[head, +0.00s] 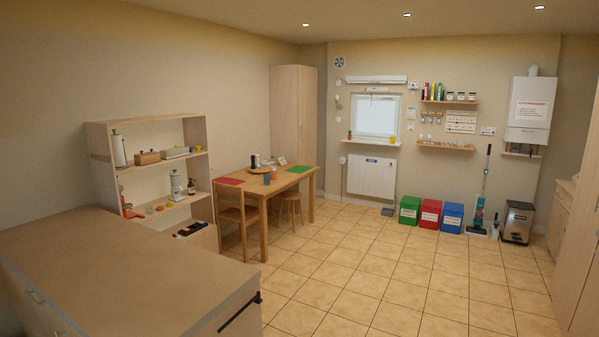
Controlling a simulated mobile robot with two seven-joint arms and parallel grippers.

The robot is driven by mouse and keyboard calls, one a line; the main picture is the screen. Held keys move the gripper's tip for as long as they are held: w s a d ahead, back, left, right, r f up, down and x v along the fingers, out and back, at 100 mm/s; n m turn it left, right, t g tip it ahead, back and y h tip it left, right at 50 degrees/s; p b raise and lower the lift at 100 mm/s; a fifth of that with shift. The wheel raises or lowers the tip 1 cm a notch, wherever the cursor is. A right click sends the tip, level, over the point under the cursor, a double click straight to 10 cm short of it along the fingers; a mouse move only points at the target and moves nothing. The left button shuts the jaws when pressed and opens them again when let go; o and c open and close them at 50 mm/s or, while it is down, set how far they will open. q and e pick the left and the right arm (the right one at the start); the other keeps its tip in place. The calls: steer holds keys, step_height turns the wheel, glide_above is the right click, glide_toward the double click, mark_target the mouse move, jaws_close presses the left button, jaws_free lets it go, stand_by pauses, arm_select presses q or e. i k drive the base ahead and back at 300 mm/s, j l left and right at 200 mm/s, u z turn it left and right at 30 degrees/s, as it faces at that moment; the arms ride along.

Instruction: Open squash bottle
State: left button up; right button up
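I cannot make out for certain which thing is the squash bottle. Several small, slim bottle-like containers (433,91) in different colours stand at the left of the upper wall shelf, too small to read. A small dark upright thing (254,161) stands on the wooden table (284,184), perhaps a bottle or a mill; its kind is unclear. Neither of my grippers is in view.
A wide counter (110,265) fills the lower left, with a dark bar at its right end. An open shelf unit (100,150), chair (238,217) and stool (290,199) stand beyond. Coloured bins (431,213) line the back wall. The tiled floor (400,275) is clear.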

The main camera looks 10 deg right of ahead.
mark_target(272, 166)
steer(key=i+l+z, duration=0.2)
steer(key=i+z, duration=0.25)
steer(key=i, duration=0.35)
steer(key=i+z, duration=0.5)
steer(key=i, duration=0.3)
steer(key=i+j+z, duration=0.1)
steer(key=i+z, duration=0.15)
steer(key=i, duration=1.4)
steer(key=i+u, duration=0.35)
steer(key=i, duration=0.45)
steer(key=i+l+u, duration=0.2)
steer(key=i+u, duration=0.15)
steer(key=i, duration=0.4)
steer(key=i+j+u, duration=0.1)
steer(key=i+u, duration=0.25)
steer(key=i, duration=0.4)
steer(key=i+l+u, duration=0.1)
steer(key=i+u, duration=0.25)
steer(key=i, duration=0.4)
steer(key=i+u, duration=0.15)
steer(key=i, duration=0.7)
steer(key=i+l+u, duration=0.15)
steer(key=i, duration=0.7)
steer(key=i+l+u, duration=0.35)
steer(key=i, duration=0.25)
steer(key=i+l+u, duration=0.3)
steer(key=i, duration=0.25)
